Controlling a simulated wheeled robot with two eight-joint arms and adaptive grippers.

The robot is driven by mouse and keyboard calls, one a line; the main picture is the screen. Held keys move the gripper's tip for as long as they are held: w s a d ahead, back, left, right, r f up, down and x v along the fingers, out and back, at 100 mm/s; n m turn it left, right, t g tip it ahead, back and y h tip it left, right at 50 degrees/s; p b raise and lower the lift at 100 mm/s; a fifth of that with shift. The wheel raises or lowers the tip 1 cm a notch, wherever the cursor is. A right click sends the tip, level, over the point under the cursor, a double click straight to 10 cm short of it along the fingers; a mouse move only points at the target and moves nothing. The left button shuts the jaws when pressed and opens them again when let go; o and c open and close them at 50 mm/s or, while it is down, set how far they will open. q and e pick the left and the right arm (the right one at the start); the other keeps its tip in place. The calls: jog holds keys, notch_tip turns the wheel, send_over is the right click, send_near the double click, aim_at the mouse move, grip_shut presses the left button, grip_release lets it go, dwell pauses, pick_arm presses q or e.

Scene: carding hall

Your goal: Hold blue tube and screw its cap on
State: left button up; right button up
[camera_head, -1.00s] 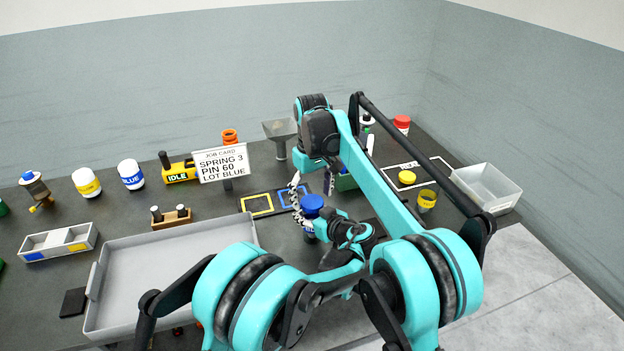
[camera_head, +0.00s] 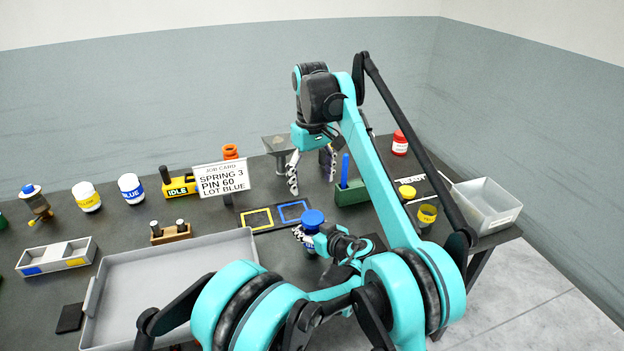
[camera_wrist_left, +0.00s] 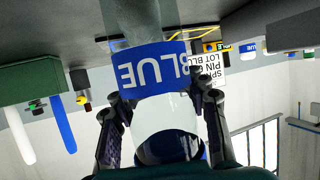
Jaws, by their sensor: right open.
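The blue tube (camera_wrist_left: 150,70), clear with a blue BLUE label, stands between the fingers of my left gripper (camera_wrist_left: 152,98) in the left wrist view, which is upside down. The fingers press on both sides of it. In the head view the blue cap (camera_head: 312,217) sits at the top of the tube; I cannot tell how tightly it is seated. My right gripper (camera_head: 311,168) is open and empty above and behind the cap, fingers pointing down. My left arm hides most of the tube in the head view.
A mat with yellow and blue squares (camera_head: 275,216) lies left of the cap.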

pick_arm(q)
jog(key=o, duration=0.5)
jog(key=shift+c, duration=0.2)
jog(key=shift+s+d, duration=0.1)
jog(key=v, duration=0.7)
jog(key=shift+s+d, duration=0.1)
jog(key=shift+s, duration=0.05)
